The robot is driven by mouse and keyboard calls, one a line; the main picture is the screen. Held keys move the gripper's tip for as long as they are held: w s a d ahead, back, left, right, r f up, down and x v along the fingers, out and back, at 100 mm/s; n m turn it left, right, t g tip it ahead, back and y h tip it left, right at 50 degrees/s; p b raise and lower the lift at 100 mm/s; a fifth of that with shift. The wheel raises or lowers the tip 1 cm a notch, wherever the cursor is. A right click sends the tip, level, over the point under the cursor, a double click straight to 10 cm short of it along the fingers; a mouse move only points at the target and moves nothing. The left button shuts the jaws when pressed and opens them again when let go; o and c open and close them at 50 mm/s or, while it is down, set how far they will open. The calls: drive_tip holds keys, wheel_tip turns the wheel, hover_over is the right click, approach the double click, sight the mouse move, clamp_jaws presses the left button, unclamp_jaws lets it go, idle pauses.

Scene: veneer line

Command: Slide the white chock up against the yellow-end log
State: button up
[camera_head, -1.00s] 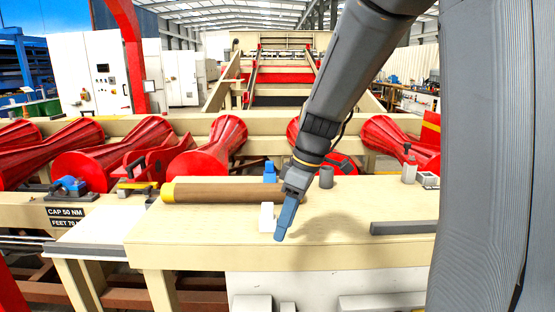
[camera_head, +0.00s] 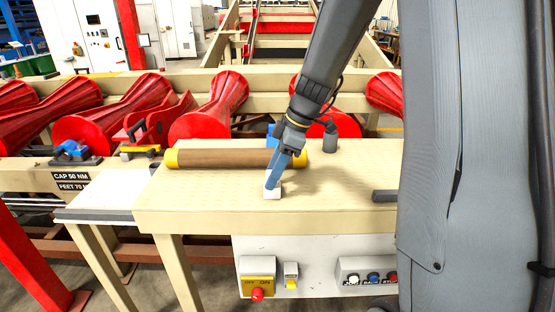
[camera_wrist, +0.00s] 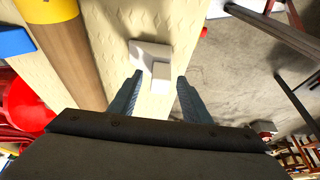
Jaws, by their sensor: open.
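The brown log (camera_head: 225,158) with yellow ends lies across the back of the cream table; it also shows in the wrist view (camera_wrist: 70,48). The white chock (camera_head: 273,195) sits on the table in front of the log, near its right end. In the wrist view the chock (camera_wrist: 150,52) has a clear gap between it and the log. My gripper (camera_head: 275,182) points down at the chock. Its blue fingers (camera_wrist: 159,77) are open, and the chock's near part shows between the tips. I cannot tell whether they touch it.
A blue block (camera_head: 271,136) is behind the log. A grey cylinder (camera_head: 330,143) stands beyond the log's right end, and a grey bar (camera_head: 385,196) lies on the right. The table (camera_head: 205,205) is bare left of the chock. A control panel (camera_head: 320,252) hangs below its front edge.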

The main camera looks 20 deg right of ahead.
drive_tip(key=shift+a+f, duration=0.2)
drive_tip(key=shift+f, duration=0.1)
clamp_jaws()
drive_tip(key=shift+r, duration=0.1)
idle(0.4)
